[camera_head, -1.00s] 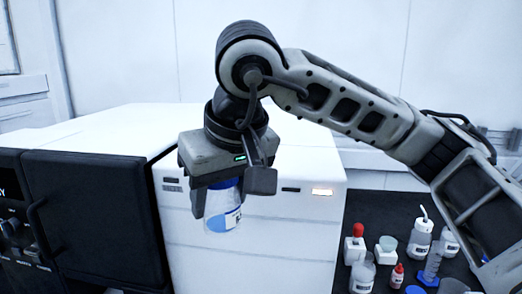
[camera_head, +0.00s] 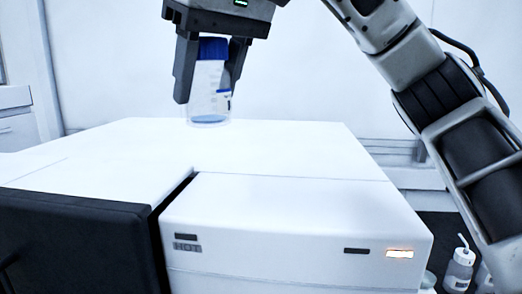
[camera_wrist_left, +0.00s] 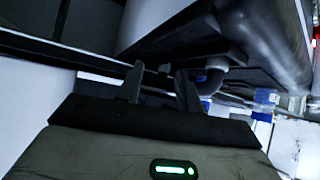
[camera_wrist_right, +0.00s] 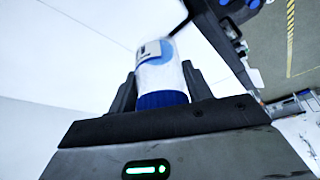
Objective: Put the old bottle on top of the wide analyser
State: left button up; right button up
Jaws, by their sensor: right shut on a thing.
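The bottle (camera_head: 209,92) is clear, with a blue cap, a label and some blue liquid at the bottom. My right gripper (camera_head: 206,88) is shut on it from above and holds it upright. The bottle also shows between the fingers in the right wrist view (camera_wrist_right: 160,72). Its base is over the rear part of the broad white top (camera_head: 280,145) of the wide analyser; I cannot tell whether it touches. My left gripper (camera_wrist_left: 160,82) shows only in the left wrist view, its fingers apart with nothing between them.
A black-fronted unit (camera_head: 75,235) stands at the front left. A white front section (camera_head: 300,215) with a lit display is at the front right. A small white bottle (camera_head: 459,270) stands on the dark bench at lower right. The white top around the held bottle is clear.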

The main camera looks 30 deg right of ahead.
jog(key=w+d+f, duration=0.1)
jog(key=d+f, duration=0.1)
jog(key=w+d+f, duration=0.1)
jog(key=d+f, duration=0.1)
jog(key=d, duration=0.1)
jog(key=w+d+f, duration=0.1)
jog(key=d+f, duration=0.1)
jog(key=f, duration=0.1)
jog(key=shift+w+d+b, duration=0.3)
jog(key=shift+w+b, duration=0.05)
jog(key=shift+d+f, duration=0.2)
jog(key=shift+f, duration=0.1)
jog(key=shift+w+d+f, duration=0.1)
jog(key=shift+f, duration=1.55)
jog(key=shift+f, duration=0.15)
jog(key=o, duration=1)
